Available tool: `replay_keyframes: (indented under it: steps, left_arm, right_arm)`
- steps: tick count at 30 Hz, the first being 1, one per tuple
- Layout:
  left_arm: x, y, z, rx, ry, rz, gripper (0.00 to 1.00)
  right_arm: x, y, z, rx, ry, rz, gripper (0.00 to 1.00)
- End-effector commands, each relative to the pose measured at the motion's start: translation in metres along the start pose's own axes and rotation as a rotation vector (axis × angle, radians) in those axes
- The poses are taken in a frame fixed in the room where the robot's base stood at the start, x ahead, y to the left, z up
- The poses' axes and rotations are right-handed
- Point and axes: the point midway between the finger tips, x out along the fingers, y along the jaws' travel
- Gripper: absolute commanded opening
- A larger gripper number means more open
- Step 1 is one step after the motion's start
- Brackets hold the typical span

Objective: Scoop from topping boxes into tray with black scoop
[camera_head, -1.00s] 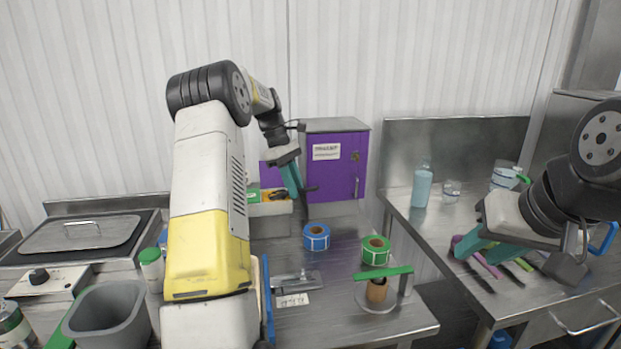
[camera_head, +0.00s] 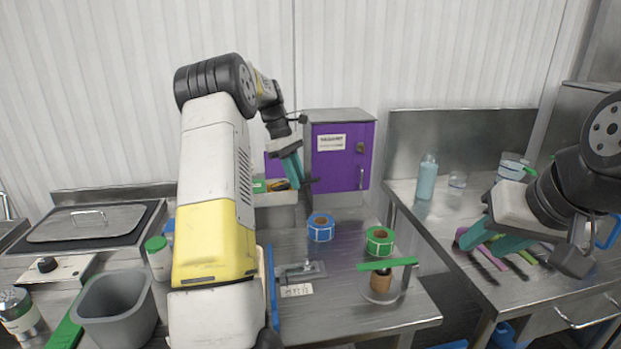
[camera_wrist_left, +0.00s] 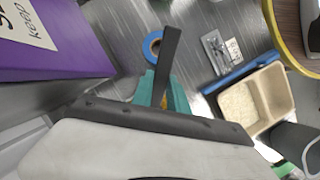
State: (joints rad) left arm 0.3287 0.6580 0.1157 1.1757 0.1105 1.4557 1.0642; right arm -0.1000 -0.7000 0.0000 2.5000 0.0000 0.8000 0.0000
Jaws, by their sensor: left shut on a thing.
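My left gripper (camera_head: 292,170) has teal fingers shut on a black scoop, in front of the purple cabinet's left side. In the left wrist view the black scoop (camera_wrist_left: 170,58) shows as a dark strip rising from between the fingers; its bowl cannot be made out. A pale topping box (camera_head: 275,199) with green and orange items stands just below and left of that gripper. A beige tray (camera_wrist_left: 285,83) with white rice lies right of the gripper in the left wrist view; my arm hides it in the head view. My right gripper (camera_head: 486,241) is open over coloured utensils on the right table.
A purple cabinet (camera_head: 338,160) stands close beside the left gripper. Blue (camera_head: 320,228) and green (camera_head: 380,241) tape rolls and a stand with a green bar (camera_head: 387,264) occupy the middle table. A grey bin (camera_head: 113,308) is at lower left. A bottle (camera_head: 427,178) stands at right.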

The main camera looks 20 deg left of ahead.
Motion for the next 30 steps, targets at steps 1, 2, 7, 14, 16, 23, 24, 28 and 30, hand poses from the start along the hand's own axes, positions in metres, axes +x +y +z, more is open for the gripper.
replay_keyframes:
  steps: [1, 2, 7, 14, 16, 23, 24, 28, 30]
  left_arm:
    - [0.001, 0.0, 0.004, 0.001, 0.001, 0.0, 0.0]
    - [0.002, 0.0, 0.005, 0.0, 0.001, 0.001, 0.0]
    - [0.002, 0.0, 0.007, -0.001, 0.001, 0.002, 0.0]
    - [-0.001, 0.0, 0.008, 0.0, 0.007, 0.002, 0.0]
    - [-0.005, 0.0, 0.01, 0.001, 0.014, 0.001, 0.0]
    - [-0.024, 0.0, 0.017, 0.002, 0.048, 0.002, 0.0]
    - [-0.025, 0.0, 0.018, 0.001, 0.05, 0.001, 0.0]
    - [-0.032, 0.0, 0.02, 0.0, 0.051, 0.001, 0.0]
    - [-0.039, 0.001, 0.023, 0.0, 0.052, 0.003, 0.0]
  right_arm:
    - [0.0, 0.0, 0.0, 0.0, 0.0, 0.0, 0.36]
    - [0.0, 0.0, 0.0, 0.0, 0.0, 0.0, 0.36]
    - [0.0, 0.0, 0.0, 0.0, 0.0, 0.0, 0.36]
    - [0.0, 0.0, 0.0, 0.0, 0.0, 0.0, 0.36]
    - [0.0, 0.0, 0.0, 0.0, 0.0, 0.0, 0.36]
    - [0.0, 0.0, 0.0, 0.0, 0.0, 0.0, 0.36]
    - [0.0, 0.0, 0.0, 0.0, 0.0, 0.0, 0.36]
    - [0.0, 0.0, 0.0, 0.0, 0.0, 0.0, 0.36]
    - [0.0, 0.0, 0.0, 0.0, 0.0, 0.0, 0.36]
